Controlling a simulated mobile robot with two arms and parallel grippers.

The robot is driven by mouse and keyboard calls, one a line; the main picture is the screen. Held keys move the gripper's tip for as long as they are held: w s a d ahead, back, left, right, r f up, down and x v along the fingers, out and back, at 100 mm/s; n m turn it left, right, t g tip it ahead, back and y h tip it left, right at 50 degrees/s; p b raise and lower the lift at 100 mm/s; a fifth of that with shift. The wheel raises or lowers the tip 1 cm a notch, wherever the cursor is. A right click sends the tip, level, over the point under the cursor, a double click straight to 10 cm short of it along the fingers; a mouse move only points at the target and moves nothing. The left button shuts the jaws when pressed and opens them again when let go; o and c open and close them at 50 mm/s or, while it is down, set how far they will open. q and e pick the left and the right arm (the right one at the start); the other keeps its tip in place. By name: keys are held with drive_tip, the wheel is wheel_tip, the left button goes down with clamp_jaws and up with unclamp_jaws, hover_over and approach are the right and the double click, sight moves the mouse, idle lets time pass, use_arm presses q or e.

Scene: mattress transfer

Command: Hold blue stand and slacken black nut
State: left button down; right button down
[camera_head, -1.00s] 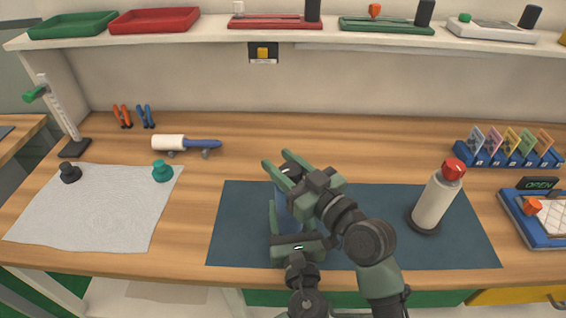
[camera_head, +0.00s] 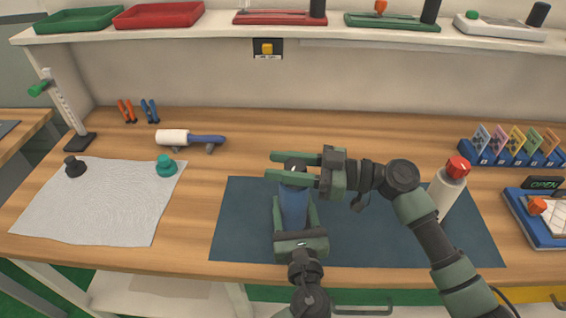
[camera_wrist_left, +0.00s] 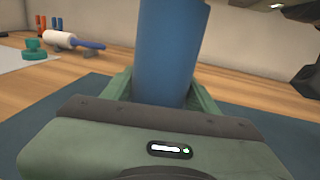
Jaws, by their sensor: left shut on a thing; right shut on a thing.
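The blue stand (camera_head: 293,207) stands upright on the dark blue mat (camera_head: 400,230). My left gripper (camera_head: 295,218) is shut around its lower part from the front. In the left wrist view the stand (camera_wrist_left: 168,50) rises between the two green fingers. My right gripper (camera_head: 292,170) comes in from the right at the top of the stand and is shut there, one finger on the far side and one on the near side. The black nut (camera_head: 294,164) shows only as a small dark patch between these fingers; most of it is hidden.
A white bottle with a red cap (camera_head: 457,168) stands close behind my right arm. A white cloth (camera_head: 100,205) with a black knob (camera_head: 74,166) and a teal knob (camera_head: 166,165) lies at left. A white roller (camera_head: 172,137) lies behind. The mat's left part is clear.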

use_arm(q)
drive_tip(key=shift+r, duration=0.25)
use_arm(e)
drive_tip(key=shift+n+g, duration=0.8)
drive_tip(key=shift+g, duration=0.5)
drive_tip(key=shift+d, duration=0.1)
drive_tip(key=c, duration=1.2)
unclamp_jaws()
drive_tip(key=o, duration=0.3)
drive_tip(key=shift+s, duration=0.1)
drive_tip(key=d, duration=0.7)
drive_tip(key=shift+w+d, duration=0.2)
drive_tip(key=shift+f, duration=0.1)
